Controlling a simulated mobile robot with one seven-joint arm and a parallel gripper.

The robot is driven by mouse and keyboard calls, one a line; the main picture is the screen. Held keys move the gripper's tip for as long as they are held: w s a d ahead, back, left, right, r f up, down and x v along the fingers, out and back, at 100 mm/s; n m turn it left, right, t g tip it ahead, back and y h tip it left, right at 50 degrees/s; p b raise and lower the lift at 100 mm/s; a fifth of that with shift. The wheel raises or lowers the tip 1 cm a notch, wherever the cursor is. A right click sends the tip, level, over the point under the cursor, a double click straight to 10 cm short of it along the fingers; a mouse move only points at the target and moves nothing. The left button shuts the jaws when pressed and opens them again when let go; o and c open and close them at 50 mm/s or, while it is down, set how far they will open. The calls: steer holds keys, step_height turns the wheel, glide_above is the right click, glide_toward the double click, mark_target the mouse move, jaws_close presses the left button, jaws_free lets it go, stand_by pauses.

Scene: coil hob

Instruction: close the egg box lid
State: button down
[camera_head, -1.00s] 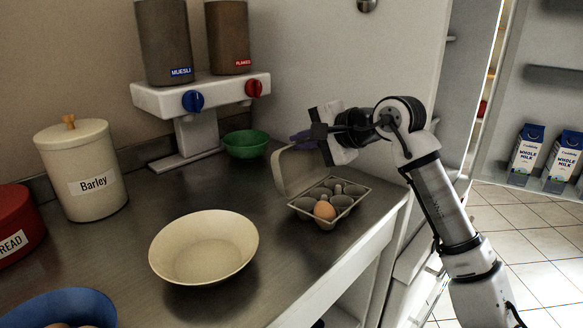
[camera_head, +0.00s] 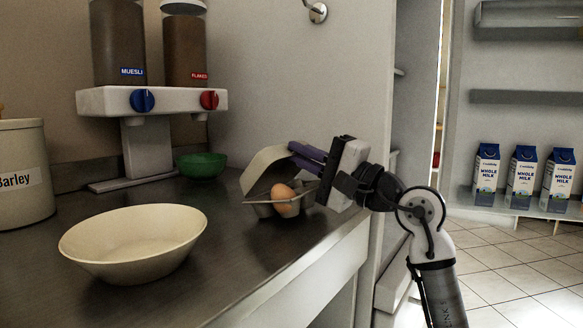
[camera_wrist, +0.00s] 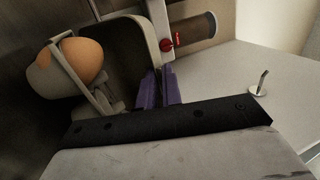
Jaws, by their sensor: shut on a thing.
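The grey egg box (camera_head: 257,209) stands near the counter's right edge, its lid (camera_head: 262,168) raised on the far side. A brown egg (camera_head: 285,201) sits in the tray; the egg also shows in the wrist view (camera_wrist: 83,58). My gripper (camera_head: 298,151), with purple fingers, reaches in from the right above the tray and is shut on the upper edge of the lid. My fingers and hand hide the lid's right part and some of the tray.
A cream bowl (camera_head: 135,242) stands on the counter left of the egg box. A green bowl (camera_head: 202,165) and a cereal dispenser (camera_head: 150,100) stand behind. A barley canister (camera_head: 22,175) is at far left. Bare counter lies between cream bowl and egg box.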

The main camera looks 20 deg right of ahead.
steer(key=shift+s+d+f+b, duration=0.25)
steer(key=shift+f+b, duration=0.15)
steer(key=shift+f, duration=0.1)
steer(key=shift+s+d+f+b, duration=0.15)
steer(key=shift+s+f+b, duration=0.2)
steer(key=shift+f, duration=0.2)
steer(key=shift+s+d+f+b, duration=0.2)
steer(key=shift+f+b, duration=0.25)
steer(key=shift+f, duration=0.05)
steer(key=c, duration=1.7)
jaws_free()
steer(key=shift+w+f, duration=0.15)
steer(key=shift+o, duration=0.3)
steer(key=shift+s+d, duration=0.35)
steer(key=shift+s, duration=0.15)
steer(key=p+v, duration=0.1)
steer(key=v, duration=1.1)
steer(key=shift+s+d, duration=0.15)
steer(key=shift+s, duration=0.15)
